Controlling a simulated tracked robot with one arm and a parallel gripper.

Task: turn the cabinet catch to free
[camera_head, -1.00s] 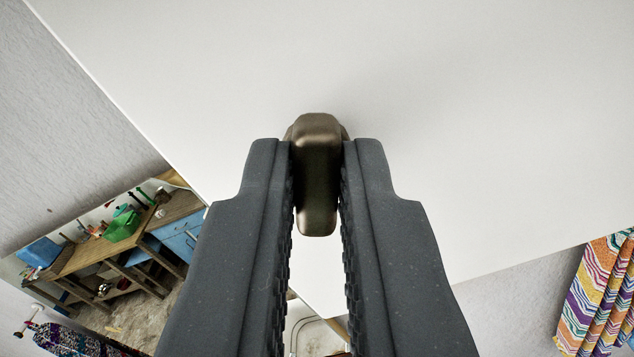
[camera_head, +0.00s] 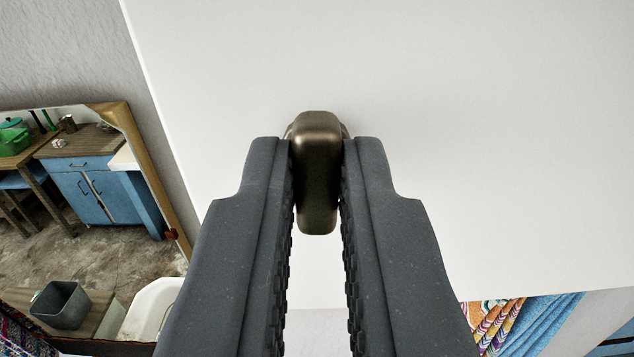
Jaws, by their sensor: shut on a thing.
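The cabinet catch (camera_head: 318,175) is a dark bronze, rounded lever on the white cabinet face (camera_head: 480,130). It sits in the middle of the view and points down along my gripper. My gripper (camera_head: 318,190) reaches up from below, with one dark ridged finger on each side of the catch. It is shut on the catch. The base of the catch shows only partly behind the lever.
At left a wood-framed mirror or opening (camera_head: 165,180) shows a blue cabinet (camera_head: 95,195), a green pot (camera_head: 14,140) and a grey bucket (camera_head: 61,304). Patterned cloth (camera_head: 500,320) hangs at lower right. A grey wall (camera_head: 60,50) is at upper left.

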